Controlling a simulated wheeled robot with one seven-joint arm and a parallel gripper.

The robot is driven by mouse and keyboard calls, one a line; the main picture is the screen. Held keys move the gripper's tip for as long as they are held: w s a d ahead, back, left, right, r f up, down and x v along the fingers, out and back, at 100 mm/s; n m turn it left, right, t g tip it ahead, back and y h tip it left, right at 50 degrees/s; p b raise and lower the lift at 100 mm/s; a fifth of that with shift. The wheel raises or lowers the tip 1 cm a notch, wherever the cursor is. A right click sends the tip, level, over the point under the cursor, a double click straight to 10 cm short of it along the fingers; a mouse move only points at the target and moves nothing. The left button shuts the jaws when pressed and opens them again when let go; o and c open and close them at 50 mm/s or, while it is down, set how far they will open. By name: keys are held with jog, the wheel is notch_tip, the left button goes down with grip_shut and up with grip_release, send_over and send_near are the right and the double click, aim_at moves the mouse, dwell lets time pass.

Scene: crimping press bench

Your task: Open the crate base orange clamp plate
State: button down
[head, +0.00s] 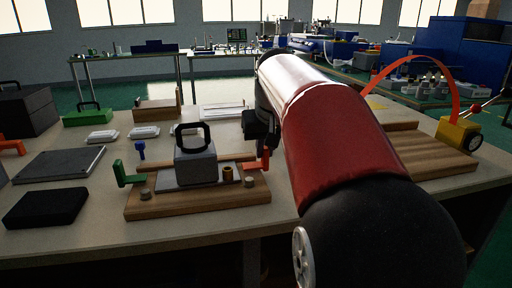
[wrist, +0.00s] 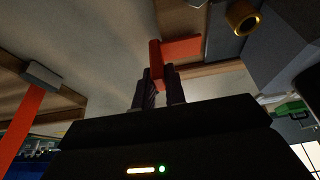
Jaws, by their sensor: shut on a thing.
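The orange clamp plate (head: 253,165) is an L-shaped piece at the right end of a wooden base (head: 200,205). In the wrist view the orange clamp plate (wrist: 182,48) stands between the two dark fingers of my gripper (wrist: 158,82), which are shut on its upright part. In the head view my gripper (head: 266,146) reaches down at the plate's upper end, and my arm hides the area to the right. A grey block with a black handle (head: 195,165) sits on the base, with a green clamp plate (head: 128,175) at the left end.
A brass cylinder (head: 228,173) stands on the base close to the orange plate, also visible in the wrist view (wrist: 242,17). A blue knob (head: 140,150) stands behind the base. A black pad (head: 46,207) lies to the left. A yellow device with an orange hoop (head: 457,132) is at right.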

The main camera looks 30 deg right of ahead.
jog(key=shift+d, duration=0.25)
jog(key=c, duration=1.4)
grip_release()
jog(key=shift+c, duration=0.2)
jog(key=shift+r, duration=0.15)
jog(key=v, duration=0.7)
jog(key=shift+s+r+p, duration=0.25)
jog(key=shift+p, duration=0.2)
jog(key=shift+a, duration=0.1)
